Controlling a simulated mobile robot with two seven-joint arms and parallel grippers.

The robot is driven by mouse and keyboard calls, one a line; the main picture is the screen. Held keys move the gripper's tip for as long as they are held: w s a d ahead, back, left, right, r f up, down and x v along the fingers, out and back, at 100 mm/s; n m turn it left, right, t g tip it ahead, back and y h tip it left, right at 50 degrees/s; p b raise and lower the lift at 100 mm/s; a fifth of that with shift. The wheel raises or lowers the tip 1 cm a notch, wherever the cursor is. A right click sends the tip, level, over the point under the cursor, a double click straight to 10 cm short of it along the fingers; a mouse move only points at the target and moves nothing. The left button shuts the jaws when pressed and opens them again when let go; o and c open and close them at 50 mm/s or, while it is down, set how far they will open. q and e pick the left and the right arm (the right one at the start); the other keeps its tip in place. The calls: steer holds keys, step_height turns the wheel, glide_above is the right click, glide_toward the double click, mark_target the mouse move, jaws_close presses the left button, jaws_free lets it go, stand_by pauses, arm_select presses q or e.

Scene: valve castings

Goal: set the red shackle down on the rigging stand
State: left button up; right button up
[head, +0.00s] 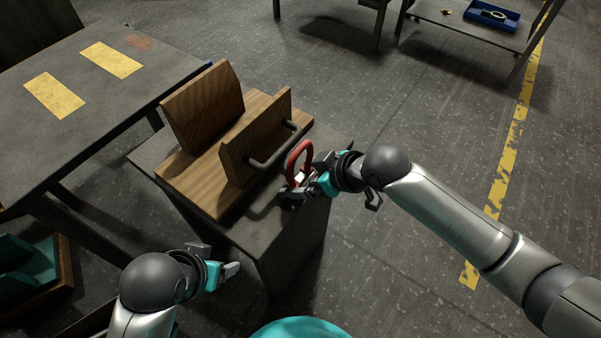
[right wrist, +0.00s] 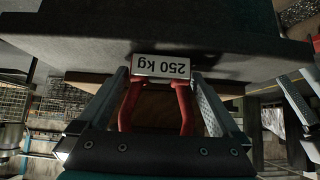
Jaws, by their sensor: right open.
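The red shackle (head: 300,158) stands with its bow up at the right side of the dark grey stand (head: 250,232), which I take for the rigging stand. In the right wrist view its red legs (right wrist: 185,112) and white "250 kg" label (right wrist: 161,66) show upside down. My right gripper (head: 297,188) is open, with one finger on each side of the shackle. The label end is close to the grey stand surface (right wrist: 200,30); whether it touches is hard to tell. My left gripper (head: 226,272) is low at the front, away from the shackle; its jaw gap is unclear.
A wooden base with two upright boards (head: 203,103) fills most of the stand's top. A grey bar handle (head: 272,150) juts from it close to the shackle. A table with yellow patches (head: 90,80) is at left. A shelf with a blue tray (head: 492,16) is far right.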

steer(key=shift+w+a+f, duration=0.1)
steer(key=c, duration=1.5)
jaws_close()
